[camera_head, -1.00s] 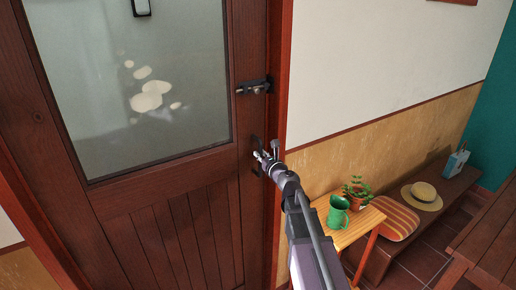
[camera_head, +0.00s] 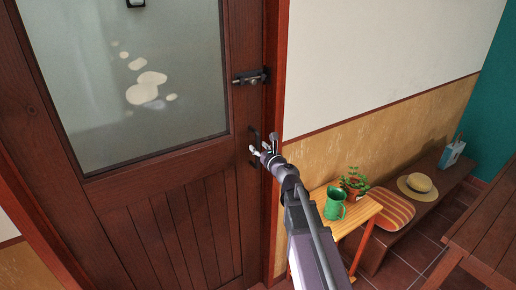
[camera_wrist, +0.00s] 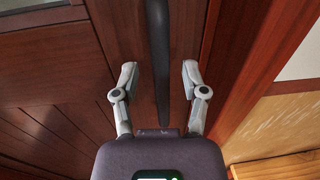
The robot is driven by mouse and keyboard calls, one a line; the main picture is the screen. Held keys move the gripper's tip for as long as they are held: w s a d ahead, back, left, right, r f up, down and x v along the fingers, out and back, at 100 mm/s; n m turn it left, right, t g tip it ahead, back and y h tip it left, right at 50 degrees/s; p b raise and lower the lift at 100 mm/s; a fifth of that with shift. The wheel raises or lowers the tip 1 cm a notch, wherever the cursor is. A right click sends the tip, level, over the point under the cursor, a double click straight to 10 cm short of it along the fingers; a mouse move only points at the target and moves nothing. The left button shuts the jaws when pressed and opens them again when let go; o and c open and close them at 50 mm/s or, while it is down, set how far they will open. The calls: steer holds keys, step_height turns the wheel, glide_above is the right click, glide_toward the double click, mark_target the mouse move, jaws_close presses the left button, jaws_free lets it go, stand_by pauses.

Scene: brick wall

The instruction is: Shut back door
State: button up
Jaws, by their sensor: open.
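The back door (camera_head: 160,225) is dark brown wood with a frosted glass pane, and it stands in or very near its red-brown frame (camera_head: 276,60). I cannot tell whether it is fully shut. A dark bolt latch (camera_head: 250,77) is on the door's right edge. Below it is a dark vertical bar handle (camera_head: 254,138). My gripper (camera_head: 265,146) is at the handle. In the wrist view my gripper (camera_wrist: 160,72) is open, with one finger on each side of the handle (camera_wrist: 157,45), and neither finger visibly touches it. The handle's lower end shows between the fingers.
Right of the door, a small wooden table (camera_head: 350,222) holds a green jug (camera_head: 335,205) and a potted plant (camera_head: 354,184). Beyond are a striped cushion (camera_head: 392,207) and a bench (camera_head: 447,172) with a straw hat (camera_head: 417,187). Another wooden table (camera_head: 487,235) is at far right.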

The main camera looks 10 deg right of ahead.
steer(key=v, duration=0.7)
steer(key=shift+s, duration=0.1)
stand_by(0.4)
steer(key=s+a+f+n+g+y, duration=0.2)
steer(key=s+a+f+n+g, duration=0.7)
steer(key=n, duration=1.1)
steer(key=s+d+f+n+g+h+p, duration=0.1)
steer(key=s+d+f+n+g+h, duration=0.5)
steer(key=s+n, duration=0.5)
step_height(320, 180, down, 2)
steer(key=shift+f+n+g+h, duration=0.15)
steer(key=shift+n+g+h, duration=0.55)
steer(key=shift+g, duration=0.4)
